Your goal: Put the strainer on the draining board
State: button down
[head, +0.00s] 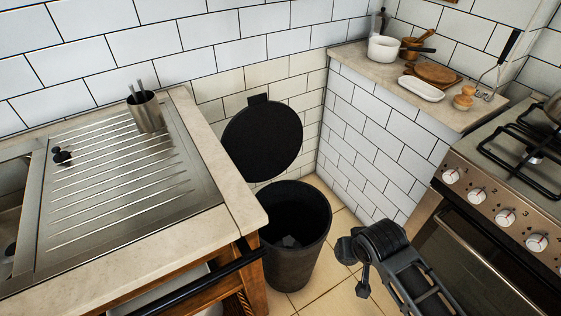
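The metal draining board (120,215) with raised ridges is set in the counter at left. A long-handled tool with a black handle and thin wire-like head (500,62) leans at the wall on the right ledge; it may be the strainer, but I cannot tell for sure. My gripper (352,265) is dark and low in the middle right, over the floor between the bin and the oven. It is well apart from the ledge and the draining board. Its fingers are small and partly hidden, so I cannot tell whether they are open. I see nothing held in it.
A metal cup with utensils (146,112) and a small black item (62,156) are on the draining board. An open black bin (293,260) stands beside the counter. The tiled ledge (360,58) holds pots, boards and a white dish (421,89). A stove (500,205) is at right.

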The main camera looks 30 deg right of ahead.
aim_at(103, 205)
jog(key=i, duration=0.9)
jog(key=k+l, duration=0.3)
jog(key=k, duration=0.15)
